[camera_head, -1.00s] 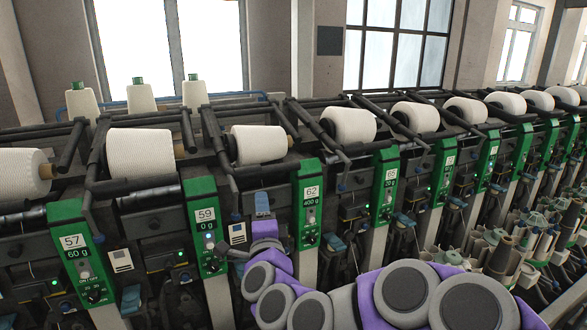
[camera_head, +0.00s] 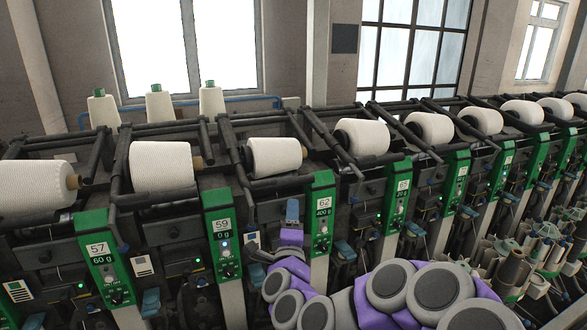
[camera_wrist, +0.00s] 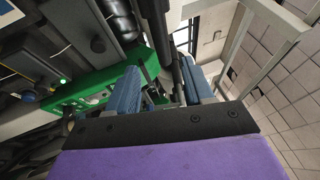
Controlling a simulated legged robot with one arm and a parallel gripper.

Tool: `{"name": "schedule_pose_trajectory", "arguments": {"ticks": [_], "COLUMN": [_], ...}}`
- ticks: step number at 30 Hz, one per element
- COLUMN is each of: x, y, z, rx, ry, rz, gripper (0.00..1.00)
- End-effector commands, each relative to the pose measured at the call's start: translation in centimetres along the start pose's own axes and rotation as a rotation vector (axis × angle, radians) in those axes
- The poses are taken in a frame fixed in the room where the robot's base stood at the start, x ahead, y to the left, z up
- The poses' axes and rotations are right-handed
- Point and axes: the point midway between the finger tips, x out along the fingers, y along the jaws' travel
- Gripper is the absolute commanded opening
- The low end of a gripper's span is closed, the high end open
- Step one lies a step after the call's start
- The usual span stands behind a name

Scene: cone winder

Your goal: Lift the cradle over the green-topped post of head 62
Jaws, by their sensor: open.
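The post of head 62 (camera_head: 321,215) has a green top with a "62" label and a "400 g" display. A white yarn cone (camera_head: 273,157) sits in the dark cradle (camera_head: 241,175) up and left of this post. My gripper (camera_head: 292,212) is just left of the post's green top, below the cone. In the wrist view my gripper (camera_wrist: 160,88) shows two blue fingers apart, with a dark rod (camera_wrist: 158,35) running toward the gap between them. I cannot tell whether the rod lies between them. A green panel (camera_wrist: 75,97) is behind the left finger.
The green-topped post of head 59 (camera_head: 222,235) stands to the left, and that of head 65 (camera_head: 397,195) to the right. More cones and cradles line the machine. Three spare cones (camera_head: 159,104) stand behind it. My arm fills the lower middle.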

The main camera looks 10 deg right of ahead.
Motion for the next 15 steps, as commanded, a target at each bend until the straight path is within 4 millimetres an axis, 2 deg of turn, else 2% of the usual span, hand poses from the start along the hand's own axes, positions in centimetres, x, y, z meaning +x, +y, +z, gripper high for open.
{"name": "schedule_pose_trajectory", "arguments": {"ticks": [15], "x": [2.4], "y": [-0.3], "z": [0.0], "rx": [0.002], "ry": [0.0], "rz": [0.005], "gripper": [0.52]}}
